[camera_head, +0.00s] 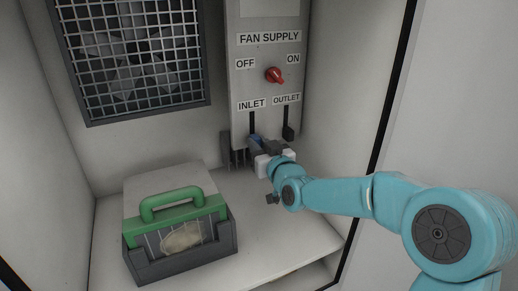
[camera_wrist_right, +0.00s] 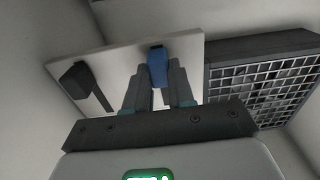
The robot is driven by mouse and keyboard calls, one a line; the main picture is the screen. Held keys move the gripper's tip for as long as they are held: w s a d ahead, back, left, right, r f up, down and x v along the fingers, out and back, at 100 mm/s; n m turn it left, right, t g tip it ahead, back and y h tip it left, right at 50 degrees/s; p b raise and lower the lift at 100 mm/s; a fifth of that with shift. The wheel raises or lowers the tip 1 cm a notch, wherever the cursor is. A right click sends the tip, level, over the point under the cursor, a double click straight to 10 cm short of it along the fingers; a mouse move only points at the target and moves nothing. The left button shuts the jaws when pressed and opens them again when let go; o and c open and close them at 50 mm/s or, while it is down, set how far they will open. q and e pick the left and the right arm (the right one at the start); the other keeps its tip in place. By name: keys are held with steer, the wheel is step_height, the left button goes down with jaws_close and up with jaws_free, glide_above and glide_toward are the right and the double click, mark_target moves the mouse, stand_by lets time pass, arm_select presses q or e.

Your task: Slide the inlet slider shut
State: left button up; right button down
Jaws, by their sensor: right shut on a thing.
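The inlet slider (camera_head: 254,139) has a blue knob at the lower end of its slot, under the INLET label on the fan supply panel (camera_head: 245,85). My right gripper (camera_head: 259,143) reaches it from below and in front. In the right wrist view, the gripper (camera_wrist_right: 158,82) is shut on the blue knob (camera_wrist_right: 157,64), with one finger on each side. In the head view the gripper partly hides the knob. My left gripper is in neither view.
The dark outlet slider (camera_head: 288,134) stands just right, low in its slot. A red switch (camera_head: 274,75) sits above. A barred fan (camera_head: 135,55) is at the upper left. A green-handled box (camera_head: 180,225) stands on the floor at the left.

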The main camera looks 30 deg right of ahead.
steer(key=shift+f, duration=0.3)
steer(key=c, duration=1)
jaws_free()
steer(key=shift+w, duration=0.1)
steer(key=shift+o, duration=0.2)
steer(key=s+b, duration=0.1)
steer(key=s, duration=1.5)
steer(key=shift+s+a+b, duration=0.2)
steer(key=shift+a+b, duration=0.15)
steer(key=shift+a, duration=0.1)
steer(key=shift+s, duration=0.1)
